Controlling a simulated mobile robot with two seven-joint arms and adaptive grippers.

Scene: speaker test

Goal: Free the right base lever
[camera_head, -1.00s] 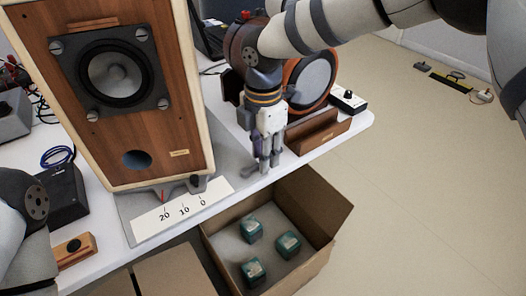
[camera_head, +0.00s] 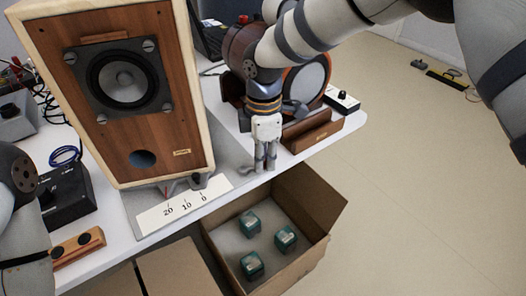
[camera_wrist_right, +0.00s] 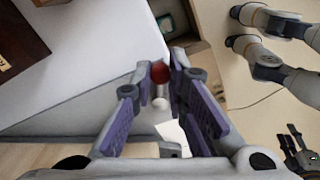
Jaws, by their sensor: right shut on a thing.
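The wooden speaker (camera_head: 180,112) stands on a grey base with a white 20-10-0 scale (camera_head: 185,205) in front; a small red pointer (camera_head: 168,191) shows above it near the 20. My right gripper (camera_head: 264,167) points down at the right end of this base, by the table's front edge. In the right wrist view its purple-padded fingers (camera_wrist_right: 166,85) are shut on a small lever with a red knob (camera_wrist_right: 160,73); a pale round end shows just below it. The fingers hide much of the lever. A dark claw, likely my left gripper (camera_wrist_right: 300,152), shows at the lower right.
An open cardboard box (camera_head: 318,232) with green cubes (camera_head: 250,222) stands below the table edge. A brown wooden block (camera_head: 312,131) and a round-faced speaker (camera_head: 307,82) stand right of my gripper. A black box (camera_head: 65,196) and wooden piece (camera_head: 78,247) lie left.

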